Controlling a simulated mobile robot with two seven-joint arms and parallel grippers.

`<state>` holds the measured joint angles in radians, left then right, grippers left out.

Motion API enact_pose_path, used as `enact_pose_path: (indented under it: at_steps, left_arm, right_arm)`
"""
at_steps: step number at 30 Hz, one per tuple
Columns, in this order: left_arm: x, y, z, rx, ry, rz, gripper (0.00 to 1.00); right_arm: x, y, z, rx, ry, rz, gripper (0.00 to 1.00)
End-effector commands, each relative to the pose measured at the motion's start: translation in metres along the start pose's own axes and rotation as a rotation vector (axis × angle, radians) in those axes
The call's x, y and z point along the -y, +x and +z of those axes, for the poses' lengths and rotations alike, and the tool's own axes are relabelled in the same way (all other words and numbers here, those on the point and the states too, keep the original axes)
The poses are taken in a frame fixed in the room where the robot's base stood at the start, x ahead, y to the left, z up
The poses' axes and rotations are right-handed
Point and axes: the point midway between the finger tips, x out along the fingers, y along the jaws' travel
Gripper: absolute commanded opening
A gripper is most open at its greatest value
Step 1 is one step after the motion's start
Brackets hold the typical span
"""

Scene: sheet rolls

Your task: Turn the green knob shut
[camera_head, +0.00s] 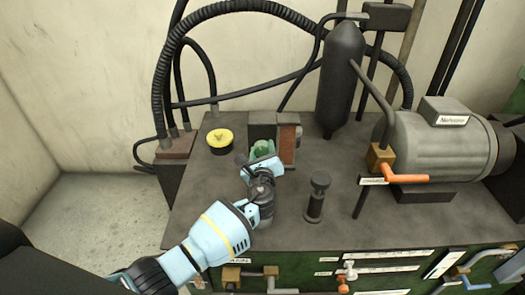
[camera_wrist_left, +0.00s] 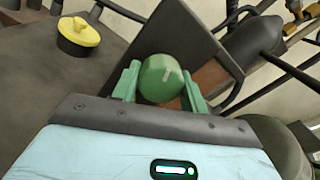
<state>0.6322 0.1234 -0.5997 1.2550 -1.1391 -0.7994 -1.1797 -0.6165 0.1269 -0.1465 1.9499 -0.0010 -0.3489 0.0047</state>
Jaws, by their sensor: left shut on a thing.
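The green knob (camera_wrist_left: 161,78) is a rounded cap with a pale mark on its face. In the left wrist view it sits between the two green fingers of my left gripper (camera_wrist_left: 163,85), which is shut on it. In the head view the green knob (camera_head: 263,147) shows at the front of a dark box with a brown side panel. My left gripper (camera_head: 264,160) reaches it from the front, and the wrist hides part of the knob. My right gripper is not in view.
A yellow knob (camera_head: 220,138) stands left of the box. A black post (camera_head: 317,197) and an orange-handled valve (camera_head: 404,178) are to the right. A dark cylinder (camera_head: 341,80) and a grey motor (camera_head: 440,140) stand behind. Hoses hang at the back left.

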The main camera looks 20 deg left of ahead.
Motion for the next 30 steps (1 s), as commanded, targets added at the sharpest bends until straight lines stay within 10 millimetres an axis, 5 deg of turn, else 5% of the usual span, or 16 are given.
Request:
enact_pose_path:
  at_steps: [12,30]
  left_arm:
    - [-0.0007,0.0000,0.0002,0.000,0.275,0.000,0.20]
    - [-0.0010,-0.0001,-0.0002,0.000,0.360,0.000,0.20]
  right_arm:
    - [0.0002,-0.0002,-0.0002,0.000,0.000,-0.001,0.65]
    - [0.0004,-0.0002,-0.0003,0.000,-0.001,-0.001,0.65]
